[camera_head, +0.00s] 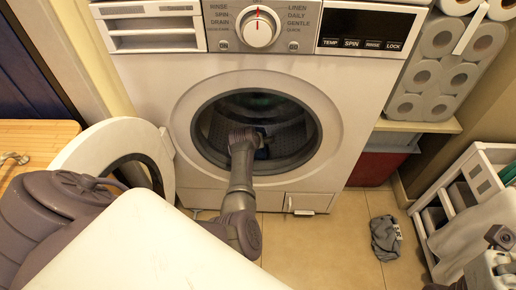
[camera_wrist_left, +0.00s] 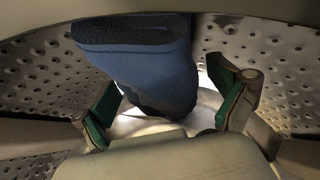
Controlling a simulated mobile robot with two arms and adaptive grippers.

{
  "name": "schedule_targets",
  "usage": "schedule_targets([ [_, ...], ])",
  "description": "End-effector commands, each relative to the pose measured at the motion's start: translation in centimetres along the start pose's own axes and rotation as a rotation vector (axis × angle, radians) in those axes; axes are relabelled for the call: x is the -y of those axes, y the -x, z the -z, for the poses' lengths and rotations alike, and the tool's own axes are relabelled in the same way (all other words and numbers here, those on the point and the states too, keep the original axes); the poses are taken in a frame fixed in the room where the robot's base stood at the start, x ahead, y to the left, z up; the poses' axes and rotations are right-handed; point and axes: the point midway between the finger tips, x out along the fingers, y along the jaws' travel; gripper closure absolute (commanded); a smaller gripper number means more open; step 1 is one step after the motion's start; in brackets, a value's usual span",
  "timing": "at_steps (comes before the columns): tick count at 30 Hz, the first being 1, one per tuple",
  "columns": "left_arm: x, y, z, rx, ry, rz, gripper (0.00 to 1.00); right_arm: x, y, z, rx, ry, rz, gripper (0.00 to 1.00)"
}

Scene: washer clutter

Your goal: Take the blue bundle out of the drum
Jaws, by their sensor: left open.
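The blue bundle (camera_wrist_left: 150,55) is a rolled or folded blue cloth with a dark end, lying inside the perforated metal drum (camera_wrist_left: 45,70). In the head view only a small dark bluish bit of the bundle (camera_head: 262,153) shows past my left gripper (camera_head: 250,140), which reaches through the round door opening. In the left wrist view my left gripper (camera_wrist_left: 168,95) is open, with one green-padded finger on each side of the bundle's lower part. I cannot tell whether either finger touches it.
The washer (camera_head: 350,110) has its round door (camera_head: 110,145) swung open to the left. A grey cloth (camera_head: 385,238) lies on the tiled floor. Toilet rolls (camera_head: 438,75) are stacked at the right above a red box (camera_head: 375,167). A white rack (camera_head: 465,205) stands at the right.

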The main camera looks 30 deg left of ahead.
Motion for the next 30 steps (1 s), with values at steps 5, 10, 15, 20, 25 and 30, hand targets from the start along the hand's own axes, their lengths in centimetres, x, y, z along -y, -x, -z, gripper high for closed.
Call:
schedule_targets([
  [5,0.0,0.1,0.1,0.000,0.000,0.000,0.03,0.0,-0.1,0.0,0.000,0.000,0.000,1.00],
  [10,0.0,0.1,0.1,0.000,0.000,0.000,0.27,0.0,-0.1,0.0,0.001,0.000,0.000,1.00],
  [15,0.0,0.1,0.1,0.000,0.000,0.001,0.55,0.0,-0.1,0.0,0.000,0.000,0.000,1.00],
  [20,0.0,0.1,0.1,0.000,0.000,0.001,0.72,0.0,-0.1,0.0,0.000,0.000,0.001,1.00],
  [25,0.0,0.2,0.2,-0.001,0.000,0.001,0.72,0.0,-0.2,0.0,-0.001,0.000,0.001,1.00],
  [30,-0.6,1.9,1.5,-0.001,-0.001,0.000,0.72,0.0,0.1,0.2,0.045,-0.004,-0.015,1.00],
])
